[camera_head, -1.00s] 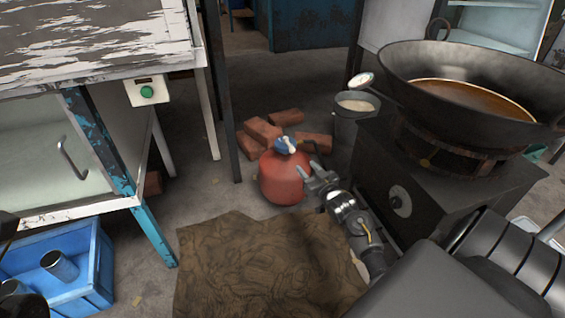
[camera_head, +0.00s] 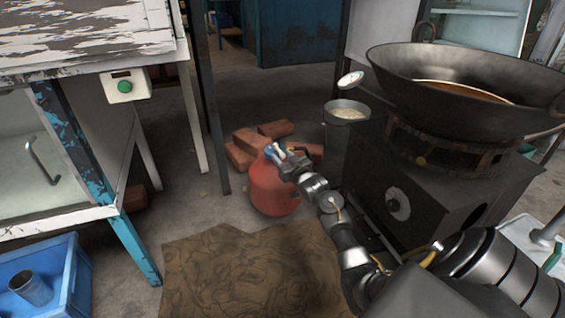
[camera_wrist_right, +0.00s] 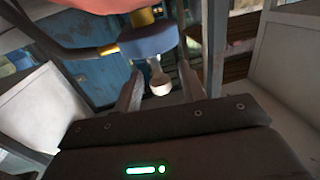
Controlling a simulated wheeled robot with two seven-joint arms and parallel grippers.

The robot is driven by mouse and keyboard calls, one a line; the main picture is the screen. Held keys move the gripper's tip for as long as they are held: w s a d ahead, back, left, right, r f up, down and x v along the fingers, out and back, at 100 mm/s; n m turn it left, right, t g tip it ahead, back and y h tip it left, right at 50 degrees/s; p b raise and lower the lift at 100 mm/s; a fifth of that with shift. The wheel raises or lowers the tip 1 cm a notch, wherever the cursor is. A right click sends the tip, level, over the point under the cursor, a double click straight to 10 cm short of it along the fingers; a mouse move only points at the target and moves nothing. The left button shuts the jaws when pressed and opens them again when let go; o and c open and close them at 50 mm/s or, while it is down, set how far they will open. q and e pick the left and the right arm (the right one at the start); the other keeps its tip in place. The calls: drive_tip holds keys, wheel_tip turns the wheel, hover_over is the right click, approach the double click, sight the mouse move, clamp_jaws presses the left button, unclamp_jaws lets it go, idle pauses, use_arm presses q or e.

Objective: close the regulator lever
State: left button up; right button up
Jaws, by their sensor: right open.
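The red gas cylinder (camera_head: 268,190) stands on the floor in the middle of the head view. Its blue regulator (camera_head: 268,152) is on top, partly hidden by my right gripper (camera_head: 288,163). In the right wrist view the blue regulator (camera_wrist_right: 142,43) is near the top, below the red cylinder (camera_wrist_right: 85,5). The pale, round-ended lever (camera_wrist_right: 159,82) sticks out from it between the two fingers of my right gripper (camera_wrist_right: 160,75). The fingers are open, with gaps visible beside the lever. My left gripper is not in view.
Several bricks (camera_head: 262,140) lie behind the cylinder. A black stove (camera_head: 400,200) with a large wok (camera_head: 455,85) and a bucket (camera_head: 346,112) stand to the right. A brown cloth (camera_head: 240,270) lies in front. A table (camera_head: 85,55) and blue crate (camera_head: 75,280) are at left.

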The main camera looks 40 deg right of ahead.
drive_tip(key=shift+w, duration=0.15)
drive_tip(key=shift+c, duration=0.2)
clamp_jaws()
